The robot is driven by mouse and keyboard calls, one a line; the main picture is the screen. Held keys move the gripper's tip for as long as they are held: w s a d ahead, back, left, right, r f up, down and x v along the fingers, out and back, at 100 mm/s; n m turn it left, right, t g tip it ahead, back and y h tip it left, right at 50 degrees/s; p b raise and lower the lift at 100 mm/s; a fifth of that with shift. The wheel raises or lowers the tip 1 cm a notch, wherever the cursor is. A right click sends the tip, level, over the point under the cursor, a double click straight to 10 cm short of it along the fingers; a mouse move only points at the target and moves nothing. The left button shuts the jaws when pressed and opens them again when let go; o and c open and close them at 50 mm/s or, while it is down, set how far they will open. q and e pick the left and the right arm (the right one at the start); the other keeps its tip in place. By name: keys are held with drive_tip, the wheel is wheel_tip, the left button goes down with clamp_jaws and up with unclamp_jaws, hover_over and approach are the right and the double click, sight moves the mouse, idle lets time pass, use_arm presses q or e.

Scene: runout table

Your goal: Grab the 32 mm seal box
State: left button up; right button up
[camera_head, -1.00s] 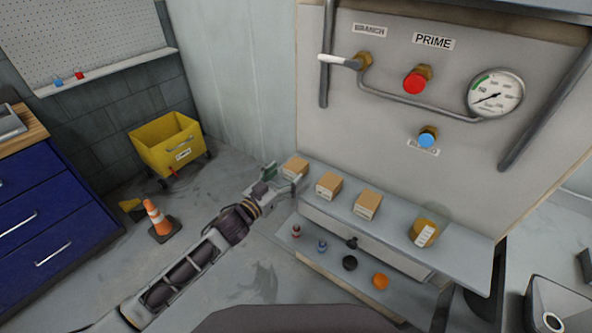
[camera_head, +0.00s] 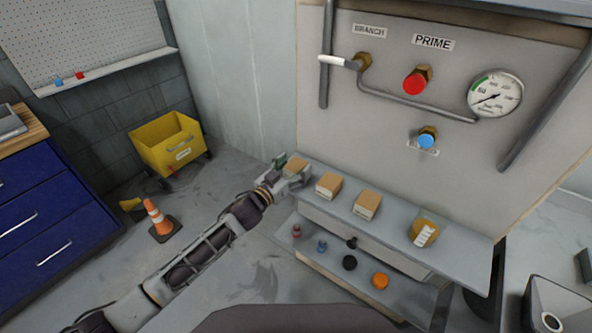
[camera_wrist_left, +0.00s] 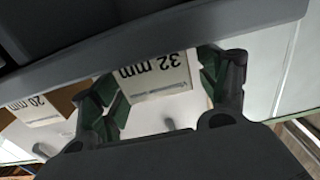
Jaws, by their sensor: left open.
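The 32 mm seal box is a small cardboard box with a white label. It is the leftmost box (camera_head: 296,164) on the shelf in the head view, partly hidden by my gripper. In the left wrist view its "32 mm" label (camera_wrist_left: 160,75) shows upside down between the fingers. My left gripper (camera_head: 287,168) is open, with one green-padded finger on each side of the box; in the wrist view the fingers (camera_wrist_left: 165,88) look close to its sides. I cannot tell whether they touch it. My right gripper is not in view.
Small knobs lie on the lower ledge (camera_head: 330,268).

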sight(294, 167)
use_arm(q)
drive_tip(key=shift+c, duration=0.3)
drive_tip(key=c, duration=1)
drive_tip(key=shift+r, duration=0.1)
drive_tip(key=shift+r+p, duration=0.55)
drive_tip(key=shift+r, duration=4.35)
